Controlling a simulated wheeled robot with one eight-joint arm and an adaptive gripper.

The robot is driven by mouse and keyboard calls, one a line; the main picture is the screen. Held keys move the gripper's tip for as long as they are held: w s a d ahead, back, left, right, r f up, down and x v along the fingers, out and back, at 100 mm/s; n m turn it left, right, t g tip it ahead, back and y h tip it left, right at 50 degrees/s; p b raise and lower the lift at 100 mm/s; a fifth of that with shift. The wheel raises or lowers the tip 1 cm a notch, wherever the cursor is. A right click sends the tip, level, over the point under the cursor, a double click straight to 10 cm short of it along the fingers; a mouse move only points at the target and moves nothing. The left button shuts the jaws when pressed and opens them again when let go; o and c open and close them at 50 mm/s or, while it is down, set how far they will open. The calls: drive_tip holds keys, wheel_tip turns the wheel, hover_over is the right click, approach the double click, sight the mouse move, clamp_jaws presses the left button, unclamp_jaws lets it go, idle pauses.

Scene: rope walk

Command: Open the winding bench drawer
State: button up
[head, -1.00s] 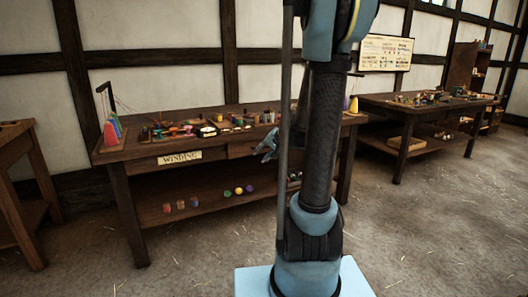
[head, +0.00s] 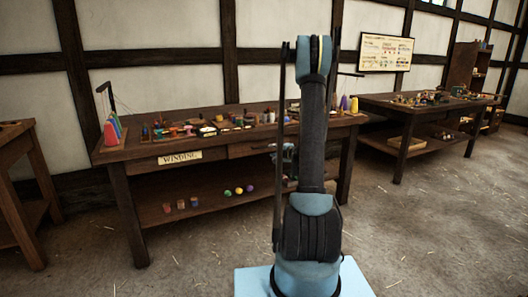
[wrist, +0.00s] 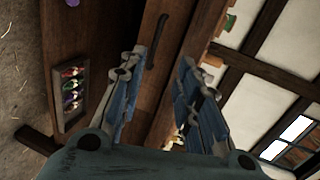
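The winding bench (head: 135,152) stands against the wall with a "WINDING" sign (head: 180,157) on its front. Its drawer front (head: 247,149) is right of the sign and looks shut; my arm hides part of it. In the wrist view, the bench front is turned sideways, and a dark, long handle (wrist: 157,42) shows on the drawer front. My gripper (wrist: 160,62) is open and empty, its blue-padded fingers on either side of the handle's line. The handle appears beyond the fingertips; I cannot tell any contact. In the head view my gripper (head: 285,149) is mostly hidden behind my arm.
Spools and colored cones (head: 112,130) crowd the bench top. The lower shelf (head: 215,203) holds colored balls and small pots; a tray of colored items (wrist: 72,98) shows in the wrist view. Another table (head: 375,103) stands right. The floor in front is clear.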

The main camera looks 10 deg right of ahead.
drive_tip(key=w+a+f, duration=0.2)
drive_tip(key=w, duration=0.6)
drive_tip(key=w+a+f+m, duration=0.1)
drive_tip(key=w+f, duration=0.2)
drive_tip(key=w, duration=0.6)
drive_tip(key=shift+w+a+f+t, duration=0.15)
drive_tip(key=shift+w+a+t, duration=0.1)
drive_tip(key=shift+a+t, duration=0.1)
clamp_jaws()
